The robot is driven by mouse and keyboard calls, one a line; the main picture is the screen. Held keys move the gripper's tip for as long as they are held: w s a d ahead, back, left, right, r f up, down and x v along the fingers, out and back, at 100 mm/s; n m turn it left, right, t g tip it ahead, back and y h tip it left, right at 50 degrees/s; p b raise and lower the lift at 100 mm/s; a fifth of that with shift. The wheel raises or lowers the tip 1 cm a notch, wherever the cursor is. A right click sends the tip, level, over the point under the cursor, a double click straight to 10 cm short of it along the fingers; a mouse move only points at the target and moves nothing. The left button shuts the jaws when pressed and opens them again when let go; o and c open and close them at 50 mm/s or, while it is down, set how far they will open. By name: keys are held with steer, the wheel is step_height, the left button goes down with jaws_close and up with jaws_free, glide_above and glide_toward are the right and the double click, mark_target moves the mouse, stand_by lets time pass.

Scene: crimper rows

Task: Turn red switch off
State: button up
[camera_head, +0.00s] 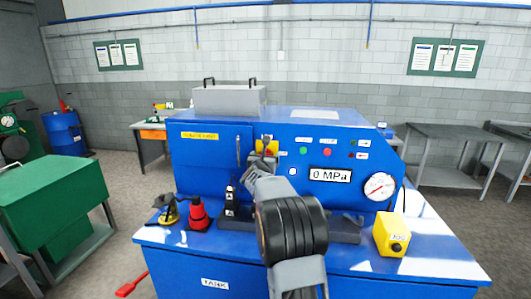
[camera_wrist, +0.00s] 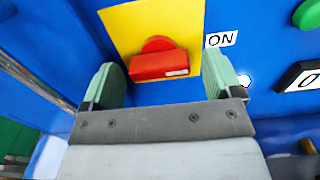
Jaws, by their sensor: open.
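The red switch (camera_wrist: 160,63) is a red knob with a horizontal bar on a yellow plate (camera_wrist: 120,25) on the blue panel, in the wrist view. A white ON label (camera_wrist: 221,39) is beside it on the right. My gripper (camera_wrist: 170,80) is open, with one green fingertip on each side of the red bar. I cannot tell whether the fingertips touch it. In the head view the yellow plate (camera_head: 262,147) shows above my gripper (camera_head: 258,168), which hides part of the switch area.
The blue machine (camera_head: 215,165) has a "0 MPa" display (camera_head: 330,175), a green button (camera_head: 303,150) and a round gauge (camera_head: 379,186). On its bench stand a yellow box (camera_head: 391,235) at right, a red cone-shaped object (camera_head: 198,214) and a black device (camera_head: 231,200) at left.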

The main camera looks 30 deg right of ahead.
steer(key=shift+w+d, duration=0.5)
steer(key=shift+w, duration=0.05)
steer(key=shift+c, duration=0.4)
steer(key=c, duration=0.8)
steer(key=shift+c, duration=0.2)
